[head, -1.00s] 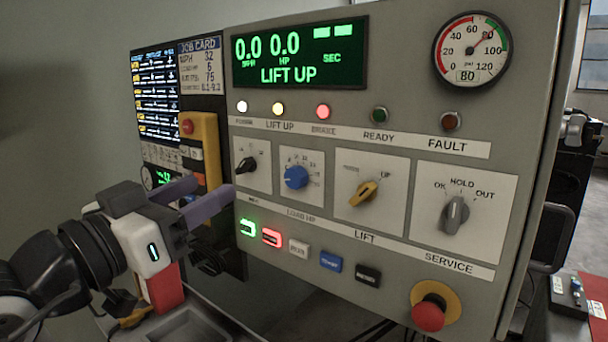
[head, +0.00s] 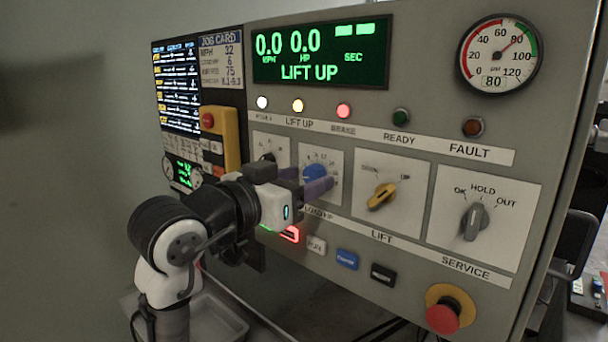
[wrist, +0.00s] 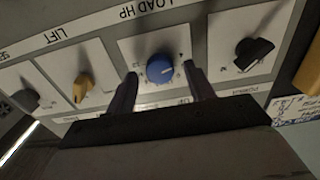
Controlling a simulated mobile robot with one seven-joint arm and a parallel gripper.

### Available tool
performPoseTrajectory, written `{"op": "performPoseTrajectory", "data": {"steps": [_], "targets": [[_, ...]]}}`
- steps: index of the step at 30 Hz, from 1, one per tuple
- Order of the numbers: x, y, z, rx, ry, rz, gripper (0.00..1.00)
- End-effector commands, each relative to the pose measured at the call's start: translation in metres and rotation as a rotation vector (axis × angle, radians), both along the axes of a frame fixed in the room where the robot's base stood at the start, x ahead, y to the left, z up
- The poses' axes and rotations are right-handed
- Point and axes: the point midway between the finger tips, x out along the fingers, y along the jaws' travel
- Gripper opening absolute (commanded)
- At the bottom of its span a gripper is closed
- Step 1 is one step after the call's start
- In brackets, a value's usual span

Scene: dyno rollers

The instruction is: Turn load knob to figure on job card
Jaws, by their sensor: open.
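The blue load knob (head: 314,172) sits on a white dial plate above the LOAD HP label, partly covered by my gripper. It also shows in the wrist view (wrist: 160,68). My gripper (head: 308,184) is open in front of this dial. In the wrist view its two fingers (wrist: 160,76) stand to either side of the knob, with gaps; I cannot tell whether the tips reach past its face. The job card (head: 222,62) at the upper left shows 32 by MPH, 6 on the load line, then 75. The knob's exact pointing is unclear.
The yellow lift knob (head: 382,196) and grey service knob (head: 475,221) are to the right. A black knob (wrist: 254,52) is on the other side. Below are several buttons and a red emergency stop (head: 443,317). The display (head: 320,52) reads 0.0 HP and LIFT UP.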

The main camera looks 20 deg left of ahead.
Motion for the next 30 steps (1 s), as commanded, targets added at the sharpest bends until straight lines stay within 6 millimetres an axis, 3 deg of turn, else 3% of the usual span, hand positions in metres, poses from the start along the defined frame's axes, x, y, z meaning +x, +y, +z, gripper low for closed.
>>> {"op": "performPoseTrajectory", "data": {"steps": [11,22,30], "targets": [[0.0070,-0.0026,-0.0003,0.000,-0.001,0.000,0.53],[0.0067,-0.0024,-0.0002,0.001,-0.001,0.001,0.09],[0.0068,-0.0028,-0.0014,0.039,-0.015,0.000,0.09]]}}
